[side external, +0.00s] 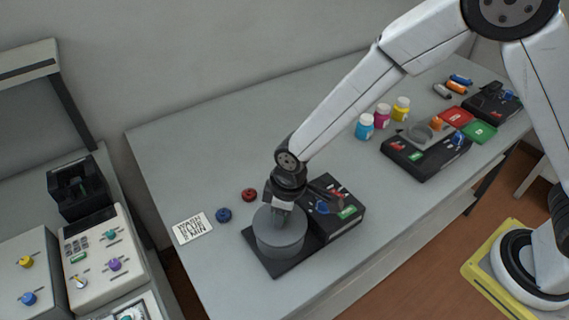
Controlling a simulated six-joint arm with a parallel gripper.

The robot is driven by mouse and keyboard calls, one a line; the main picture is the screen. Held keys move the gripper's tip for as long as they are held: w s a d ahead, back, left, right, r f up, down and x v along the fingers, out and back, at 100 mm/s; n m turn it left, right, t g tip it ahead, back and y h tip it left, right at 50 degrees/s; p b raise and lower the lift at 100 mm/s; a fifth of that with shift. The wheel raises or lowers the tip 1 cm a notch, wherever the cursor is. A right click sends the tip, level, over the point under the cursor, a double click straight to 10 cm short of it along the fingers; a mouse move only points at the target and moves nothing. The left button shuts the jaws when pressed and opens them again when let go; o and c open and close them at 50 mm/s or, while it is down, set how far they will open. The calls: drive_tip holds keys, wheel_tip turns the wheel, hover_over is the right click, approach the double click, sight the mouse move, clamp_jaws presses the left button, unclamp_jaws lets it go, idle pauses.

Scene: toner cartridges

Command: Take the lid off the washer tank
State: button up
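The washer tank (280,245) is a round grey vessel on a black base, left of centre on the table. Its grey lid (265,219) appears to lie on top, and I see no clear gap between them. My gripper (282,207) points down over the lid, with its tip at or just above the middle of it. The view is too small and the wrist too dark to show the fingers apart or whether they hold anything. Any knob on the lid is hidden by my gripper.
A black control box (340,207) with coloured knobs adjoins the tank's right side. A blue knob-like piece (223,215), a red one (249,195) and a printed card (192,228) lie left. Bottles (382,115) and another machine (425,155) stand right.

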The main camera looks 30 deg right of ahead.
clamp_jaws()
drive_tip(key=shift+r, duration=0.1)
drive_tip(key=shift+r, duration=0.7)
drive_tip(key=s+d+r, duration=0.6)
drive_tip(key=s+r, duration=0.5)
drive_tip(key=s, duration=0.1)
drive_tip(key=shift+s+r, duration=0.2)
drive_tip(key=shift+s, duration=0.15)
